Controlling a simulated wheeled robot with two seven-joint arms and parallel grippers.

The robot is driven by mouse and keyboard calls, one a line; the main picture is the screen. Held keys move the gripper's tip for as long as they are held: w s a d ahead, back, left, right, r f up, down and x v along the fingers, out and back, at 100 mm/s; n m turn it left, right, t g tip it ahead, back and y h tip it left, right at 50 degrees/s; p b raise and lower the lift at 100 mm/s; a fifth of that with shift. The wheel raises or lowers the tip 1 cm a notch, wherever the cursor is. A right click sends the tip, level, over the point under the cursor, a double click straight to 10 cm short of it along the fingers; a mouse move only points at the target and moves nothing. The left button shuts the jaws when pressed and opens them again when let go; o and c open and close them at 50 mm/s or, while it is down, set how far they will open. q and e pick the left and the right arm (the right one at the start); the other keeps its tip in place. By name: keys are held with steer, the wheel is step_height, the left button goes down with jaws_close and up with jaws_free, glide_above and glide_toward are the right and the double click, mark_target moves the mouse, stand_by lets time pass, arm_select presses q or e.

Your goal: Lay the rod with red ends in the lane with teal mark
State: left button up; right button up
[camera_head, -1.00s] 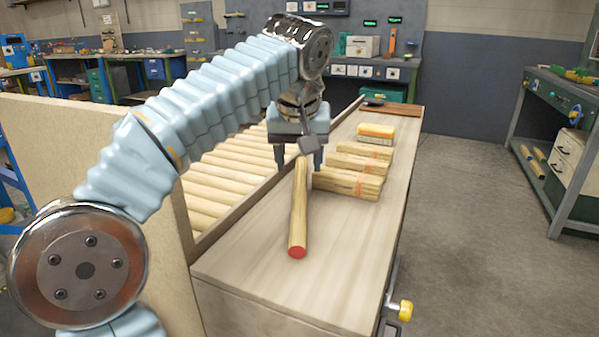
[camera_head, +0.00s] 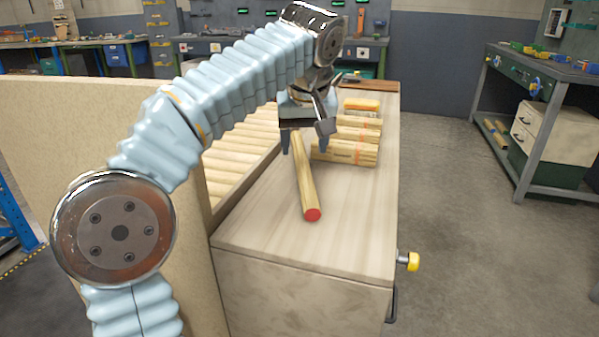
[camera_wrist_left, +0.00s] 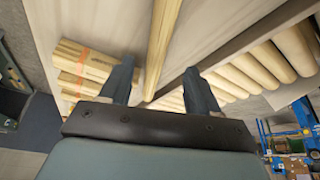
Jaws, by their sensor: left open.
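The rod with a red end (camera_head: 306,180) lies on the pale wooden bench top, its red end towards me. It also shows in the left wrist view (camera_wrist_left: 162,38), between the fingers. Only one red end is visible; the far end is hidden behind my gripper in the head view. My left gripper (camera_head: 305,147) is open, its fingers pointing down on either side of the rod's far part. The wrist view shows the open fingers (camera_wrist_left: 159,68) apart from the rod. I see no teal mark. My right gripper is out of view.
Banded bundles of plain rods (camera_head: 345,151) lie close to the right of my gripper. An orange-and-cream block (camera_head: 362,106) is behind them. A raised wooden rail (camera_head: 245,187) separates the bench top from a row of light rods (camera_head: 232,160) at left. The bench's front is clear.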

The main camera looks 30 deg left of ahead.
mark_target(304, 166)
arm_select(q)
steer(key=b+x, duration=0.1)
steer(key=x, duration=0.6)
steer(key=shift+w+a+f, duration=0.1)
steer(key=shift+w+f, duration=0.05)
steer(key=shift+w, duration=0.15)
steer(key=shift+c, duration=0.2)
jaws_close()
